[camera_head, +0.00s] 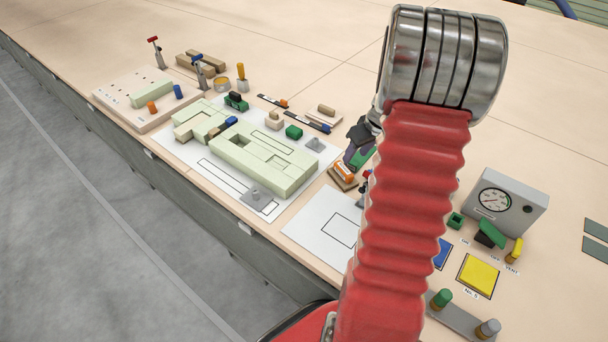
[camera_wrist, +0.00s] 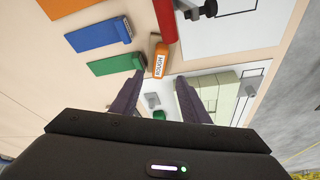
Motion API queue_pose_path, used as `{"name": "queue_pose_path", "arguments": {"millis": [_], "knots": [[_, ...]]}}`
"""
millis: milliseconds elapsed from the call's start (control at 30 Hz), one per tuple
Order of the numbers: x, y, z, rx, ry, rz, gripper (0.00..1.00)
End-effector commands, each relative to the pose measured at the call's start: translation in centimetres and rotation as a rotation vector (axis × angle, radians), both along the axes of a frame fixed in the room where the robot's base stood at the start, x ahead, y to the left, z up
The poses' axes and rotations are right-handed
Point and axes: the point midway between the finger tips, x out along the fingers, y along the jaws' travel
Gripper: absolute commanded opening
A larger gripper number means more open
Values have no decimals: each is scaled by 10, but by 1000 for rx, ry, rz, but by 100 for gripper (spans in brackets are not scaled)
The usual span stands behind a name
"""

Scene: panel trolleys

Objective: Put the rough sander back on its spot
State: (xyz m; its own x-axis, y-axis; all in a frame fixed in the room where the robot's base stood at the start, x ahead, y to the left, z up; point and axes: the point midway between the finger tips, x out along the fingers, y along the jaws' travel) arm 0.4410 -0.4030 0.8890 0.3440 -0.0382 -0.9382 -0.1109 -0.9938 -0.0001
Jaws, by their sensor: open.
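The rough sander is an orange block with a white label reading ROUGH (camera_wrist: 160,60). In the head view the sander (camera_head: 344,171) sits on a wooden-coloured base on the table, left of my arm. My gripper (camera_wrist: 160,80) is open, its two dark fingers apart. The sander shows just past the fingertips, roughly in line with the gap; I cannot tell whether they touch it. In the head view my gripper (camera_head: 356,152) is right above the sander, partly hidden by my arm. I cannot tell which place is its spot.
Blue (camera_wrist: 98,35) and green (camera_wrist: 116,62) blocks lie beside the sander, with a red object (camera_wrist: 166,18) near. Pale green panels (camera_head: 265,165) lie on a white sheet to the left. A gauge box (camera_head: 510,205) stands right. The table's far side is mostly clear.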

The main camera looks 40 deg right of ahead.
Motion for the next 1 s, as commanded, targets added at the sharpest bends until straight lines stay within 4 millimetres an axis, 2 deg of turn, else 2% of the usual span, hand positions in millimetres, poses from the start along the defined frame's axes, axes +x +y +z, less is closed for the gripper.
{"name": "queue_pose_path", "arguments": {"millis": [133,267,467,667,1000], "knots": [[4,9,9,-2,-3,6,42],[11,35,28,-5,-7,20,42],[21,97,71,-7,-16,45,42],[19,161,109,-9,-25,68,42],[-10,260,158,-14,-46,97,42]]}}
